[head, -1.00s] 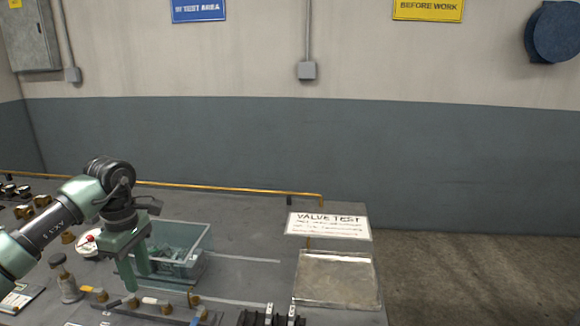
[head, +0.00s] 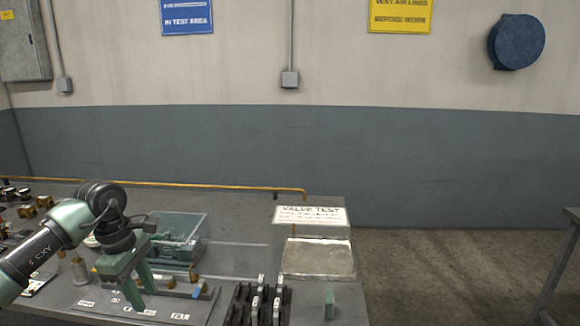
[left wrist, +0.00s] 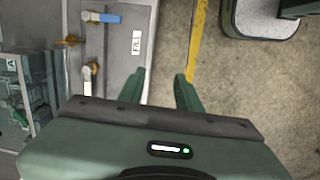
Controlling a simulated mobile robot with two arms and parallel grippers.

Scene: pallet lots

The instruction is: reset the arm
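My left gripper (head: 141,293) hangs pointing down over the front left of the table. It is in front of the clear bin and above the labelled panel (head: 180,308). Its two green fingers are apart with nothing between them. In the left wrist view the fingers of the left gripper (left wrist: 163,88) also stand apart, with the panel edge and floor beyond. My right gripper is not seen in either view.
A clear bin (head: 198,237) with greenish parts stands behind the gripper. A dark rack (head: 236,305), a small green block (head: 329,305), a shallow tray (head: 318,273) and a "VALVE TEST" sign (head: 310,214) are to the right. A yellow rail (head: 200,186) runs along the back.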

